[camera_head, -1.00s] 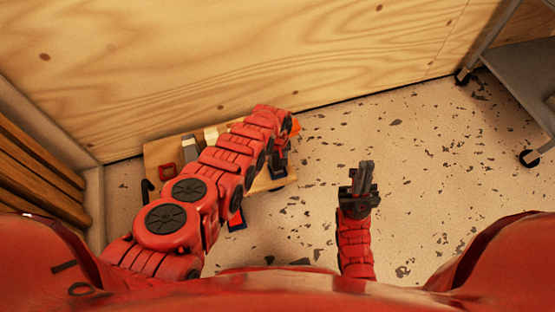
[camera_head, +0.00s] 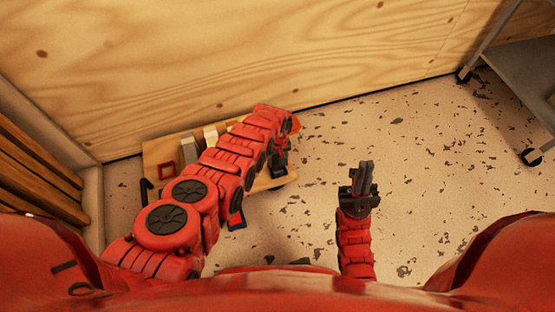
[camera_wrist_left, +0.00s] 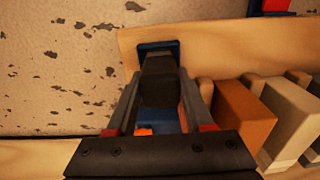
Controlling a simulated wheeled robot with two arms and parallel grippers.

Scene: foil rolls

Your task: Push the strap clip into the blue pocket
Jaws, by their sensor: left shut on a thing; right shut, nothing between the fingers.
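My left gripper (camera_wrist_left: 160,88) is shut on a dark, block-like piece (camera_wrist_left: 160,84), which I take to be the strap clip. Its front end is at the blue pocket (camera_wrist_left: 145,46) on the edge of a wooden board (camera_wrist_left: 220,42). How far the clip is inside the pocket is hidden. In the head view my left gripper (camera_head: 279,165) is at the right end of the board (camera_head: 151,152), partly covered by its own arm. My right gripper (camera_head: 362,178) is shut and empty over the floor, apart from the board.
Several blocks, one brown (camera_wrist_left: 243,113), stand along the board in the left wrist view. A plywood wall (camera_head: 250,50) is behind.

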